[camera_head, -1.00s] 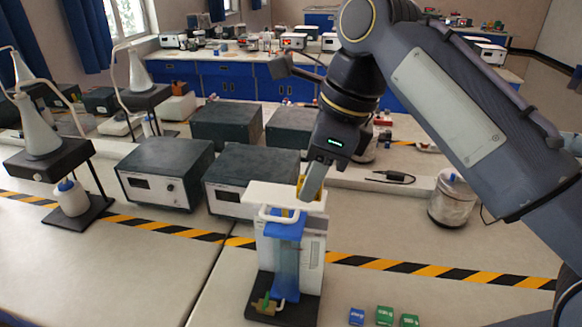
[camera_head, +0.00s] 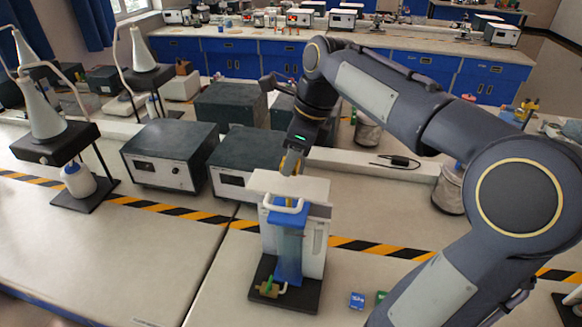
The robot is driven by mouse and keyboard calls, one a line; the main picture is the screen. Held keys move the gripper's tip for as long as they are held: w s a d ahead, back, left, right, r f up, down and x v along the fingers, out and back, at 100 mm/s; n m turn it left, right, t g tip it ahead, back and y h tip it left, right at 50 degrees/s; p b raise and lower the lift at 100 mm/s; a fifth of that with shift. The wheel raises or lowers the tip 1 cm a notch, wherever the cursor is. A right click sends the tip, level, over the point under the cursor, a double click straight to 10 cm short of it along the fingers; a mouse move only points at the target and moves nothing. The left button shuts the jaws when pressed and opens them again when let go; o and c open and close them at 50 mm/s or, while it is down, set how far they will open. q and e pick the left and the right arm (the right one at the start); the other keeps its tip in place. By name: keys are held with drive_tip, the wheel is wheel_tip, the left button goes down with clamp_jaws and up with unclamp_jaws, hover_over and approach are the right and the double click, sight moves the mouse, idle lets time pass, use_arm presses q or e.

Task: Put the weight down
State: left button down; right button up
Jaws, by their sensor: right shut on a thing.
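My right gripper (camera_head: 292,163) points down just behind and above the white top plate of the apparatus (camera_head: 315,190). It is shut on a small yellowish thing, which I take to be the weight (camera_head: 290,161); the fingers hide most of it. I cannot tell whether the weight touches the plate. The apparatus has a white body, a blue front part and a black base, and stands upright on the near table. My left gripper is not in view.
Dark-topped instrument boxes (camera_head: 168,155) stand behind and left of the apparatus. A blue block (camera_head: 357,300) and a partly hidden green block (camera_head: 381,297) lie at the front right. A flask stand (camera_head: 62,145) is at the left. The front left table is clear.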

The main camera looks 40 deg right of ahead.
drive_tip(key=f, duration=0.3)
drive_tip(key=shift+w+d+f, duration=0.15)
drive_tip(key=shift+w+f, duration=0.1)
drive_tip(key=shift+w, duration=0.1)
drive_tip(key=shift+f, duration=0.25)
drive_tip(key=shift+f, duration=0.1)
drive_tip(key=o, duration=1.1)
